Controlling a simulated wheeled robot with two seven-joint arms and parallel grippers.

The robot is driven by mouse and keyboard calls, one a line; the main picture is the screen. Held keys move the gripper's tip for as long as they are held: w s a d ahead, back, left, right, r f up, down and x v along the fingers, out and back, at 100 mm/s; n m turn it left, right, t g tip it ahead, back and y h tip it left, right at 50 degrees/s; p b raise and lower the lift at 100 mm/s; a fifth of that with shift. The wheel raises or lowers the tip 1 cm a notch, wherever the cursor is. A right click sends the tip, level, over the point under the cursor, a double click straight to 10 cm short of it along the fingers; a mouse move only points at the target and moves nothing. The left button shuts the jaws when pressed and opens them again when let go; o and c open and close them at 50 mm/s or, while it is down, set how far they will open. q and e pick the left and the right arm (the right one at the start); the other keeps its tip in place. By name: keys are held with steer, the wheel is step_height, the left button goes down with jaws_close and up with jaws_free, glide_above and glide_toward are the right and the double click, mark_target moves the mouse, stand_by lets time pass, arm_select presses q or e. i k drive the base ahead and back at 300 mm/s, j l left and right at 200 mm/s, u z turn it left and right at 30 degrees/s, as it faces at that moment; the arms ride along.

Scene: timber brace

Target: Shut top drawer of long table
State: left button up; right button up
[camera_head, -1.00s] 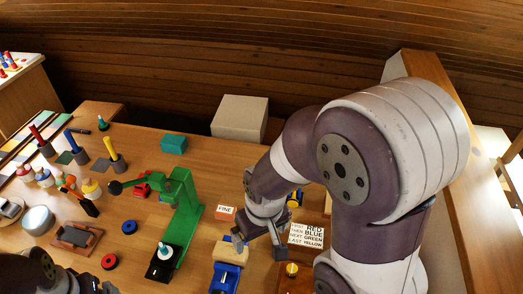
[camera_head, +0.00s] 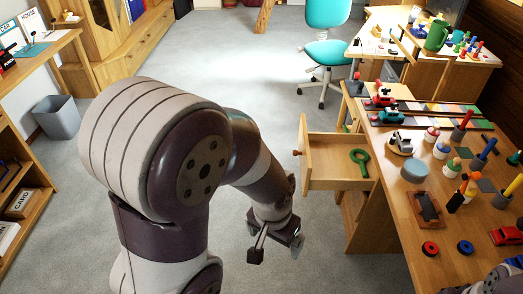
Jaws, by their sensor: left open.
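The top drawer (camera_head: 325,178) of the long table (camera_head: 400,228) stands pulled out toward the left, with its small round knob (camera_head: 297,153) on the front panel. A green magnifying-glass-shaped thing (camera_head: 360,161) lies inside it. My left gripper (camera_head: 277,246) is open and empty, with its fingers apart over the grey floor. It is below and to the left of the drawer in the picture, clear of the front panel. My right gripper is out of view.
Bottles, tools, red and blue rings and toy vehicles crowd the tabletop. A teal chair (camera_head: 325,50) stands behind the drawer. A grey bin (camera_head: 57,117) and wooden shelves are at left. The floor between is free.

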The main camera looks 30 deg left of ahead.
mark_target(326, 165)
steer(key=j+u, duration=0.5)
steer(key=j, duration=0.2)
steer(key=i+j+z, duration=0.3)
steer(key=i, duration=0.15)
steer(key=i+j+z, duration=0.35)
steer(key=i+l, duration=0.1)
